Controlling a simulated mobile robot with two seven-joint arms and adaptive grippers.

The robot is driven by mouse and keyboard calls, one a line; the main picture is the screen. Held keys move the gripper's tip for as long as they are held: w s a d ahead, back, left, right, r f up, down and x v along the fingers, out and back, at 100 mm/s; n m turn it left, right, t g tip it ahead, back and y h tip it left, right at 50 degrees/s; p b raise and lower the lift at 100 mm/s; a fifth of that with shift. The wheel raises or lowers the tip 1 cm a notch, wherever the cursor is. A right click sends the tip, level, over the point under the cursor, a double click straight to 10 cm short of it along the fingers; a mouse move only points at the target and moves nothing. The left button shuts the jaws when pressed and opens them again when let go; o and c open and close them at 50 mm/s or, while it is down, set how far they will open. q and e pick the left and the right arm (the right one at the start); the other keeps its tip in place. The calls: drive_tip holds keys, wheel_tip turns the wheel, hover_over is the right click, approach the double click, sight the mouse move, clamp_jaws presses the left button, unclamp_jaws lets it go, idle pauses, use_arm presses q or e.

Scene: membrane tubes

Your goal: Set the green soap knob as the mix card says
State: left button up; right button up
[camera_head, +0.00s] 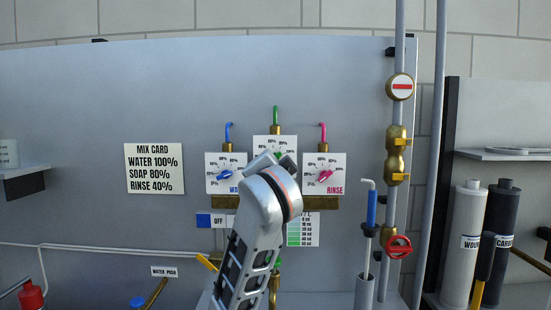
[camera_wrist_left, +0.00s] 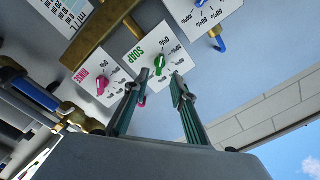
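The mix card (camera_head: 154,168) on the wall reads WATER 100%, SOAP 80%, RINSE 40%. The soap dial (camera_head: 274,146) is the middle of three white dials, and my left arm hides much of it in the head view. The green soap knob (camera_wrist_left: 160,65) shows in the wrist view, just beyond my left gripper (camera_wrist_left: 160,77). The two fingers are open, spread to either side of the knob, and no contact is seen. The knob's exact setting cannot be read. In the head view my left gripper (camera_head: 270,162) covers the knob. My right gripper is not in view.
The blue water knob (camera_head: 224,174) and pink rinse knob (camera_head: 325,175) sit close on either side, above a brass bar (camera_head: 317,203). A vertical pipe with brass valves (camera_head: 397,155) and a red handwheel (camera_head: 399,247) stand to the right.

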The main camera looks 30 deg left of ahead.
use_arm(q)
drive_tip(key=p+x, duration=0.1)
drive_tip(key=x, duration=0.7)
drive_tip(key=shift+d+r, duration=0.1)
drive_tip(key=shift+d, duration=0.1)
clamp_jaws()
